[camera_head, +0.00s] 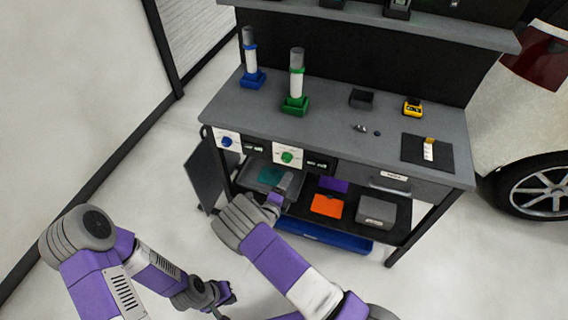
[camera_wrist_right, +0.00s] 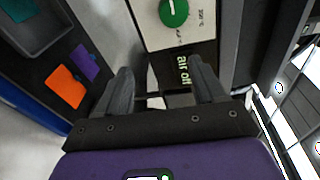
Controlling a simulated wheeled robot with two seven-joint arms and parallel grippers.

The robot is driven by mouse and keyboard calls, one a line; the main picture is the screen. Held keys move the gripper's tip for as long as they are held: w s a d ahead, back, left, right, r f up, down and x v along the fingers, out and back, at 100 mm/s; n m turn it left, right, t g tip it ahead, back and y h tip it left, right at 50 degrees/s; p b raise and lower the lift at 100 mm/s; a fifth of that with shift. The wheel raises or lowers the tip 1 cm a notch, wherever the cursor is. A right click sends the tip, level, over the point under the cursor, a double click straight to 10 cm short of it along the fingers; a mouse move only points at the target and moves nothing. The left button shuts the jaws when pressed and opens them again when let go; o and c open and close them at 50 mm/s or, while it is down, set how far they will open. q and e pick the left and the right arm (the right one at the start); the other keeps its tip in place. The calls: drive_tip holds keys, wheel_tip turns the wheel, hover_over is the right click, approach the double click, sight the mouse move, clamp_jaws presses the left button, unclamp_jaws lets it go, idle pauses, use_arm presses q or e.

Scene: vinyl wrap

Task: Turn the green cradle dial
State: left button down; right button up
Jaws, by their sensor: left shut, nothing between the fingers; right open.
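The green dial (camera_head: 288,157) is a round knob on a white panel on the bench front, below the green cradle (camera_head: 294,106), which holds an upright white and grey cylinder. The dial also shows at the top of the right wrist view (camera_wrist_right: 174,12), with a white pointer mark. My right gripper (camera_wrist_right: 165,80) is open and empty, with the dial beyond its fingertips and not touching. In the head view my right gripper (camera_head: 288,184) is just below the dial, partly hidden by its own wrist. My left gripper (camera_head: 222,297) is shut and empty, low at the left, away from the bench.
A blue dial (camera_head: 227,142) sits left of the green one, under a blue cradle (camera_head: 252,80). A small display reading "air off" (camera_wrist_right: 184,70) is beside the green dial. The lower shelf holds an orange sheet (camera_head: 327,206) and a grey box (camera_head: 376,212). A car stands at right.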

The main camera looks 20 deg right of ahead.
sight(285, 160)
drive_tip(key=w, duration=0.2)
drive_tip(key=w+d+r+n+t+b, duration=0.1)
drive_tip(key=w, duration=0.2)
drive_tip(key=w+r+n+t, duration=0.1)
drive_tip(key=w, duration=0.2)
drive_tip(key=shift+w+d+y+b, duration=0.1)
drive_tip(key=shift+d+y+b, duration=0.25)
drive_tip(key=shift+y+b, duration=0.05)
drive_tip(key=c, duration=1.1)
drive_tip(key=shift+o, duration=0.2)
